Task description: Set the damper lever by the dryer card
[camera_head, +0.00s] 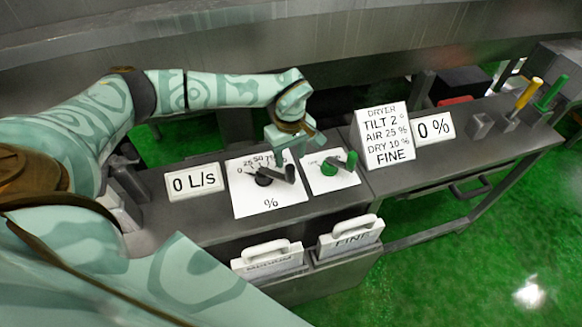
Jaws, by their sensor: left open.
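The damper plate (252,202) is white, marked with 0, 25, 50 and 75 in an arc and a % sign below. Its dark lever (274,176) has its handle end toward the right; gripper and lever cover part of the scale, so I cannot tell its exact setting. My left gripper (292,150) is open, just behind and above the lever's right end; I cannot tell whether it touches. The dryer card (384,136) stands to the right and reads TILT 2°, AIR 25 %, DRY 10 %, FINE. My right gripper is not in view.
A 0 L/s display (194,182) stands left of the damper plate. A smaller plate (333,183) with a green lever (351,162) is close on the right. A 0 % display (434,128) stands beside the card. Handled signs (349,236) hang at the front.

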